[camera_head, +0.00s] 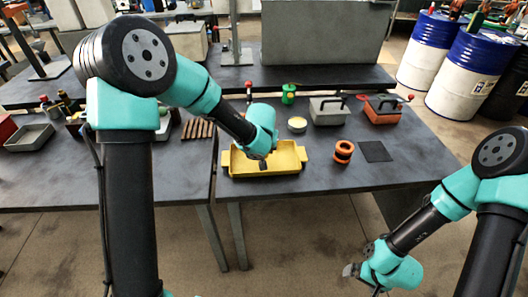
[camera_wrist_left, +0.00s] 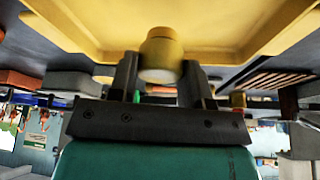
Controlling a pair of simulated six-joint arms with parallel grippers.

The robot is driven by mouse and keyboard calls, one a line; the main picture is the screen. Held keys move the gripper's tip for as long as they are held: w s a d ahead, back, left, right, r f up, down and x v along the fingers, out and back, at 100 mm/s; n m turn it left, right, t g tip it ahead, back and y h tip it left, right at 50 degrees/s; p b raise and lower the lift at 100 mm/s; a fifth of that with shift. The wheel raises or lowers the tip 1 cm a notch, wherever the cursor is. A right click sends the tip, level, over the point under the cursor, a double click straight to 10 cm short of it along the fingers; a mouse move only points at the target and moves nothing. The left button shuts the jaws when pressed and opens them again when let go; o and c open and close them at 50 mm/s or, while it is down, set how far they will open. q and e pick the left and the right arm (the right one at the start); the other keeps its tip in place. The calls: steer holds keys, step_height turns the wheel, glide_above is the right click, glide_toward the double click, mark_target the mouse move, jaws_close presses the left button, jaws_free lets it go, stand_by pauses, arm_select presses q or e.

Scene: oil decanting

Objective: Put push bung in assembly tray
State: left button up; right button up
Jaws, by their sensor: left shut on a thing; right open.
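The yellow assembly tray (camera_head: 291,172) lies near the front edge of the middle table. It fills the top of the left wrist view (camera_wrist_left: 70,20). My left gripper (camera_head: 262,164) is over the tray, pointing down. In the left wrist view, its fingers are closed on a short yellowish cylinder with a pale end, apparently the push bung (camera_wrist_left: 160,50). The bung is right by the tray; I cannot tell whether it touches the tray. In the head view the gripper hides the bung. My right gripper (camera_head: 362,272) is open and empty, low in front of the table.
Right of the tray are an orange and black ring-shaped part (camera_head: 343,151) and a dark mat (camera_head: 376,151). Behind stand a pale yellow round tin (camera_head: 297,124), a green container (camera_head: 288,94), a grey box (camera_head: 329,111) and an orange box (camera_head: 383,109). Blue-white drums (camera_head: 470,75) stand back right.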

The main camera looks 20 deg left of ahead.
arm_select(q)
steer(key=shift+w+a, duration=0.1)
steer(key=shift+w, duration=0.2)
steer(key=shift+w, duration=0.25)
steer(key=shift+w+a+f, duration=0.15)
steer(key=shift+f, duration=1.7)
steer(key=o, duration=0.9)
steer(key=shift+f, duration=0.1)
steer(key=v, duration=1.2)
